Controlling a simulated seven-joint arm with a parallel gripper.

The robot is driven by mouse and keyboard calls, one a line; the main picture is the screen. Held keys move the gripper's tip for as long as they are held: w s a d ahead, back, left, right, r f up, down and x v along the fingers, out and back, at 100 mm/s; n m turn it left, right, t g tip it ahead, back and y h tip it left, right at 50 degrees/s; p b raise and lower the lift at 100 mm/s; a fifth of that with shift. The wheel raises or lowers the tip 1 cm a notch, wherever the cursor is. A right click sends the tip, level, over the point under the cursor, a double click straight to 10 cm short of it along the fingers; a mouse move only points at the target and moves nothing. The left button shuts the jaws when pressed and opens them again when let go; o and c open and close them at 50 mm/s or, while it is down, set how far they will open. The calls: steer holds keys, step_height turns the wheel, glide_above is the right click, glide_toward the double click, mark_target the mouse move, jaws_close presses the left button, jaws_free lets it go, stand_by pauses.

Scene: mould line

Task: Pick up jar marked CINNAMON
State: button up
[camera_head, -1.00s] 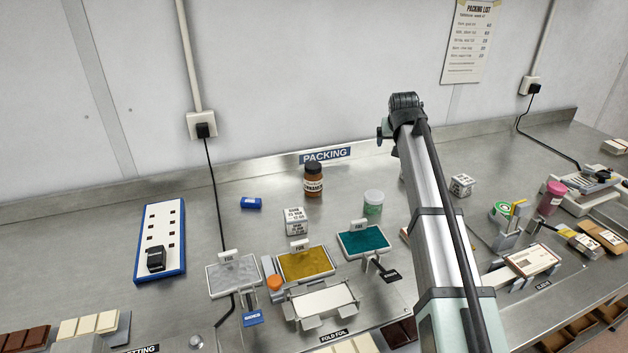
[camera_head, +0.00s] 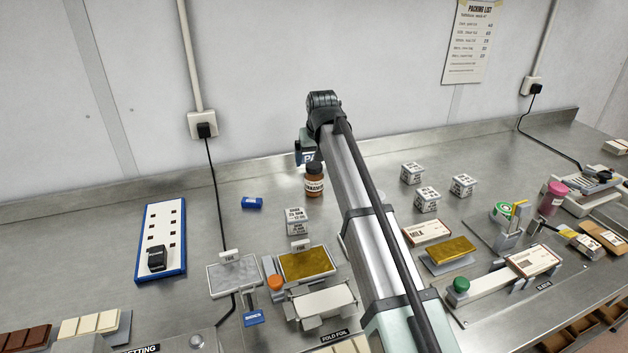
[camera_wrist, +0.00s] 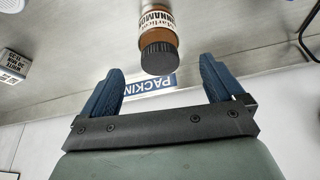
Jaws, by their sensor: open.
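The CINNAMON jar (camera_head: 314,184) is a brown jar with a dark lid and a pale label, standing upright on the steel bench near the back wall. In the wrist view the jar (camera_wrist: 156,20) shows with its black lid toward my gripper and the label partly readable as CINNAMON. My gripper (camera_wrist: 160,80) is open, its two blue fingers spread wide to either side of the lid's line, with nothing between them. The jar appears just beyond the fingertips. In the head view the gripper is mostly hidden by my arm, beside and behind the jar.
A small white printed box (camera_head: 297,221) stands in front of the jar, and a blue roll (camera_head: 251,203) lies to its left. Several white boxes stand right of my arm, one of them near the back (camera_head: 411,173). The bench between the blue-edged board (camera_head: 162,240) and the roll is clear.

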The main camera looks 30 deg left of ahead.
mark_target(314, 166)
steer(key=shift+x, duration=4.15)
steer(key=shift+w+a+r, duration=0.1)
steer(key=shift+w+a, duration=0.05)
steer(key=shift+w, duration=0.05)
steer(key=shift+c, duration=0.3)
steer(key=c, duration=1.1)
steer(key=shift+c, duration=0.4)
steer(key=shift+r, duration=0.15)
